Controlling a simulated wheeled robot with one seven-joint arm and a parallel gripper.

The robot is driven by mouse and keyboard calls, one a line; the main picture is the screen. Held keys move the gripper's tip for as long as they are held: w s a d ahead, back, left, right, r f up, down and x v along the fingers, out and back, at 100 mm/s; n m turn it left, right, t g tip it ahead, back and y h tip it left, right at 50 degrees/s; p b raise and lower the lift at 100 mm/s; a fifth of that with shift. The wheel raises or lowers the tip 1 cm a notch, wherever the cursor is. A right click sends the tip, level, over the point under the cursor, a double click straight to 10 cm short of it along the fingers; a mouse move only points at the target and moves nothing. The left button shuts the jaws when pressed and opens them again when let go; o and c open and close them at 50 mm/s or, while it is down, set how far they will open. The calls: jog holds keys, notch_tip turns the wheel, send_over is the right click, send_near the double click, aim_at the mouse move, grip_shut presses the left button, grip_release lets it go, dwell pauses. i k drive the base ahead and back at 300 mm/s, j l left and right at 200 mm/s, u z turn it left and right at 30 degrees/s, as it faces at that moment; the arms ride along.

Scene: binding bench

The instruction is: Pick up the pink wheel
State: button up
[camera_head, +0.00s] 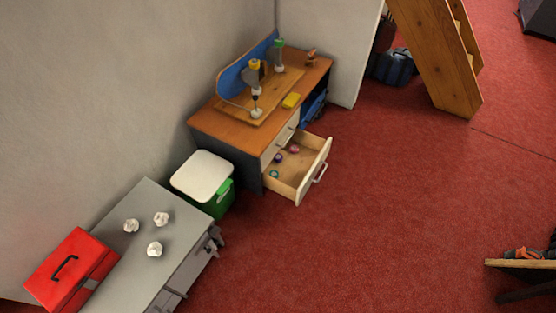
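A small round pink thing (294,149), which looks like the pink wheel, lies inside the open drawer (317,176) of the wooden bench. It is near the back of the drawer. A small dark round thing (279,159) and a green ring (274,174) lie in the same drawer, apart from it. The pink thing is too small to make out its details. My gripper is not in view.
A grey cabinet (185,232) and red toolbox (72,268) are lower left. Red carpet right of the drawer is clear.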

aim_at(293, 148)
jog(key=i+l+u, duration=0.25)
jog(key=i, duration=0.3)
jog(key=i+l+u, duration=0.3)
jog(key=i+l, duration=0.15)
jog(key=i+l+u, duration=0.25)
jog(key=i+l, duration=0.25)
jog(key=i+l+u, duration=0.25)
jog(key=i+l, duration=0.15)
jog(key=l, duration=0.2)
jog(key=i+l+u, duration=0.3)
jog(key=l, duration=0.35)
jog(key=i, duration=0.05)
